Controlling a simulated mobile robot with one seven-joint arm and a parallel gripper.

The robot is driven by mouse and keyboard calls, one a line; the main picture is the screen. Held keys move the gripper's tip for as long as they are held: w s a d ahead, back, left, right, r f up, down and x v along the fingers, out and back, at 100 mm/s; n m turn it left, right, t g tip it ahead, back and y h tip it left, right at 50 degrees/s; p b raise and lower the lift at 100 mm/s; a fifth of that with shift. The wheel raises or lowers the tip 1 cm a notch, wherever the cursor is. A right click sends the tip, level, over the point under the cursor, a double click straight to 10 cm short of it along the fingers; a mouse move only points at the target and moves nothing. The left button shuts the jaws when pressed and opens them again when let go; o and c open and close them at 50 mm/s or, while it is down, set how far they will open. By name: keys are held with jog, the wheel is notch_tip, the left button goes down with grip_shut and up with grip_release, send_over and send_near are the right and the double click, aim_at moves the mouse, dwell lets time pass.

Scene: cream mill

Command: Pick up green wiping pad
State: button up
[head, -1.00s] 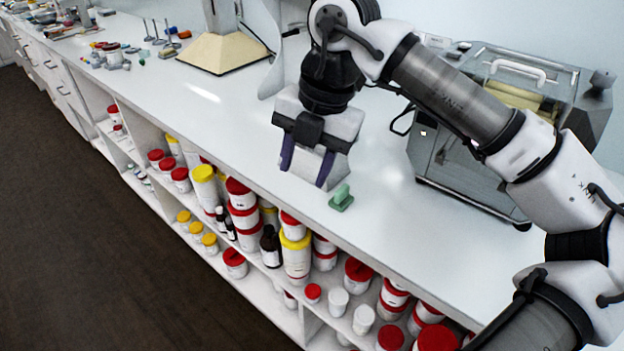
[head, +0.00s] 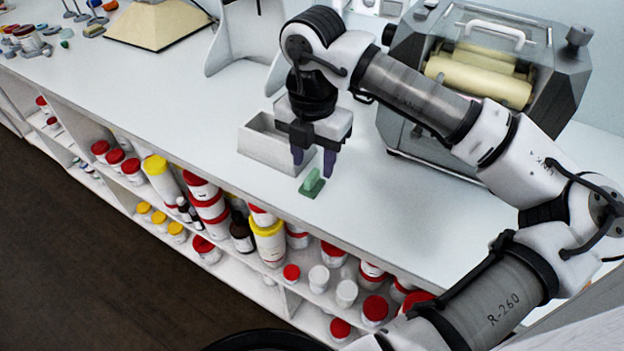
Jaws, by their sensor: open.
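The green wiping pad (head: 312,184) lies on the white counter near its front edge. It has a flat base and a raised upright part on top. My gripper (head: 313,170) points down with its two dark purple fingers apart. I cannot tell the exact height of the fingertips over the counter.
A pale open box (head: 262,150) stands just left of and behind my gripper. A grey machine with a cream roller (head: 480,78) stands to the right. Shelves of jars (head: 268,240) lie below the counter (head: 140,100), whose left part is mostly clear.

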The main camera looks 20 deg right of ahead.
aim_at(312, 174)
jog(key=shift+w+f+p, duration=0.15)
jog(key=shift+f+p, duration=0.3)
jog(key=shift+f, duration=0.9)
jog(key=shift+w+f+p, duration=0.1)
jog(key=shift+f+p, duration=0.35)
jog(key=shift+f, duration=0.85)
jog(key=c, duration=0.8)
jog(key=shift+r, duration=0.2)
notch_tip(312, 174, up, 20)
jog(key=b, duration=0.2)
jog(key=shift+f+b, duration=0.15)
jog(key=shift+b, duration=0.25)
jog(key=o, duration=0.4)
jog(key=shift+c, duration=1.3)
jog(key=shift+f, duration=0.1)
